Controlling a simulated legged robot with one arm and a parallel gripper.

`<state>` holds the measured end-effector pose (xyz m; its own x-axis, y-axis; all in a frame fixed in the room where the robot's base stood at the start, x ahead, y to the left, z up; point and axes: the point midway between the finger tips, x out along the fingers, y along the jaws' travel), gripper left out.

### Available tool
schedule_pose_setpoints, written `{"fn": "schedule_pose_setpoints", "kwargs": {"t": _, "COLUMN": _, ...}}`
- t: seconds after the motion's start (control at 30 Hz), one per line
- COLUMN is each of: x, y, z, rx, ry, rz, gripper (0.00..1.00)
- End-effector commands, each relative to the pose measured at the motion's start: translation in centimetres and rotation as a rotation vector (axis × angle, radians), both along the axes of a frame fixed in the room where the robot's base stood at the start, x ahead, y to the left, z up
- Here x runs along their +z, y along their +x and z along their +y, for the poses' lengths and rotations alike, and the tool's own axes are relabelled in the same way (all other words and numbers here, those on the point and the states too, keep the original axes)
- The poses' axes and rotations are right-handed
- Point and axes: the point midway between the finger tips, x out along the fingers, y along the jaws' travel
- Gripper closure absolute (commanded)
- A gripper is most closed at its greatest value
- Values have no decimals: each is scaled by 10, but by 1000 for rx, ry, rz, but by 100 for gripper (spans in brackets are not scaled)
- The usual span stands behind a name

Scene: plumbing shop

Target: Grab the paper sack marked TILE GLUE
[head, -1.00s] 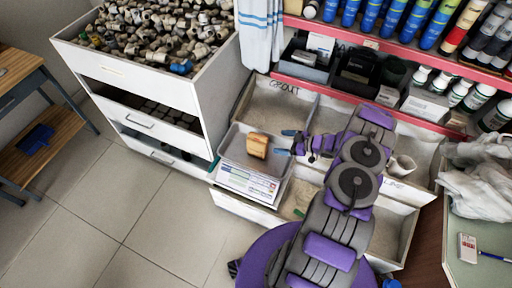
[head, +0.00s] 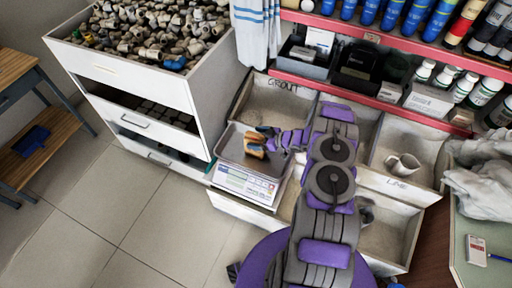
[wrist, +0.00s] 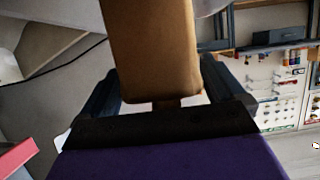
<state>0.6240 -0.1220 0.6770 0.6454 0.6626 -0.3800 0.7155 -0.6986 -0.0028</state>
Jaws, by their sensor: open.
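The paper sack (head: 254,149) is small and brown and stands on the metal pan of a scale (head: 245,183). Its marking cannot be read. My gripper (head: 262,140) is at the sack, with its fingers around its upper right part in the head view. In the wrist view the sack (wrist: 152,50) fills the space between the two dark fingers of my gripper (wrist: 170,88). The jaws are open, and I cannot tell whether either finger touches the sack.
The scale stands among open bins, one marked GROUT (head: 283,86) and one marked LIME (head: 397,184). A white drawer cabinet (head: 150,90) full of fittings stands left. A red-edged shelf (head: 370,92) of bottles is behind. A cup (head: 403,163) lies in the right bin.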

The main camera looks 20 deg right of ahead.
Motion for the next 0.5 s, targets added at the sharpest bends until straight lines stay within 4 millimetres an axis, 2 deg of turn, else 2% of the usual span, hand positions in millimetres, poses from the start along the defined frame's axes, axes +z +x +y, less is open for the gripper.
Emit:
{"fn": "schedule_pose_setpoints", "kwargs": {"t": 0.3, "x": -1, "y": 3, "z": 5, "rx": 0, "ry": -1, "rz": 1, "gripper": 4}}
{"fn": "schedule_pose_setpoints", "kwargs": {"t": 0.5, "x": -2, "y": 3, "z": 4, "rx": 0, "ry": -1, "rz": 1, "gripper": 23}}
